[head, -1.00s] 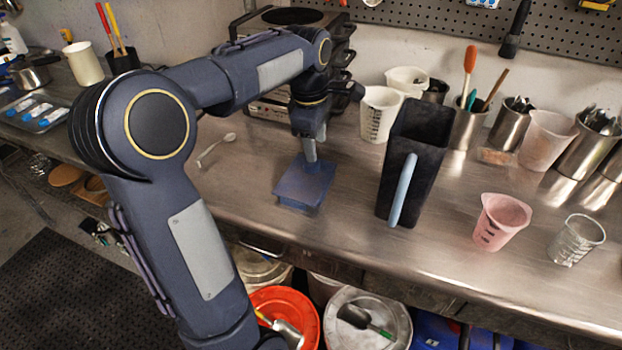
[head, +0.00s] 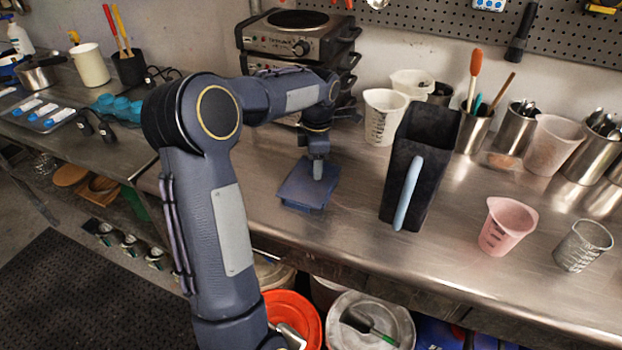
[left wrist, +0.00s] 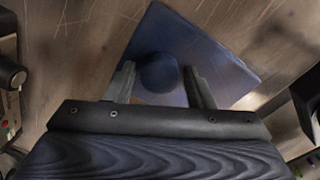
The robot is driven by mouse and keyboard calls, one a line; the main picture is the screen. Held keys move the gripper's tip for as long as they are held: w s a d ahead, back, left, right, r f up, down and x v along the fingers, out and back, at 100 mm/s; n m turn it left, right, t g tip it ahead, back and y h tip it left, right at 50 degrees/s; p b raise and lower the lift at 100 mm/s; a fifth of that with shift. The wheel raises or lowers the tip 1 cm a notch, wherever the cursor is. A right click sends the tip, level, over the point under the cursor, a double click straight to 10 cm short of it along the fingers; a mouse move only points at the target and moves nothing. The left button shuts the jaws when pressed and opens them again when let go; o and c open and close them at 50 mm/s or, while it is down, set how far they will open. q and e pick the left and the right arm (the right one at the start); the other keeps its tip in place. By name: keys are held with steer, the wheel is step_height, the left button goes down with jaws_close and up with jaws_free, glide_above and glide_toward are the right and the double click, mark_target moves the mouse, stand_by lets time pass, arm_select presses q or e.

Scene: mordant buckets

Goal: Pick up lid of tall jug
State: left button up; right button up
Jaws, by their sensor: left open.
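The lid (head: 296,197) is a flat, dark blue square plate lying on the steel bench, left of the tall jug. In the left wrist view, the lid (left wrist: 222,72) has a round knob (left wrist: 158,72) on top. My left gripper (head: 318,172) points down over the lid. In the left wrist view, the left gripper (left wrist: 158,80) is open, with one finger on each side of the knob; I cannot tell whether either touches it. The tall jug (head: 435,140) is black, upright and open-topped, with a pale blue handle (head: 408,193). My right gripper is not in view.
White beakers (head: 383,115) stand behind the jug. A pink beaker (head: 507,226) and a clear beaker (head: 582,245) stand to its right. Stacked hotplates (head: 295,40) are behind my left arm. Buckets (head: 295,318) sit below the bench edge. The bench front beside the lid is clear.

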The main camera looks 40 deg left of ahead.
arm_select(q)
steer(key=shift+c, duration=0.5)
steer(key=shift+r, duration=0.1)
steer(key=c, duration=0.7)
steer(key=shift+o, duration=0.2)
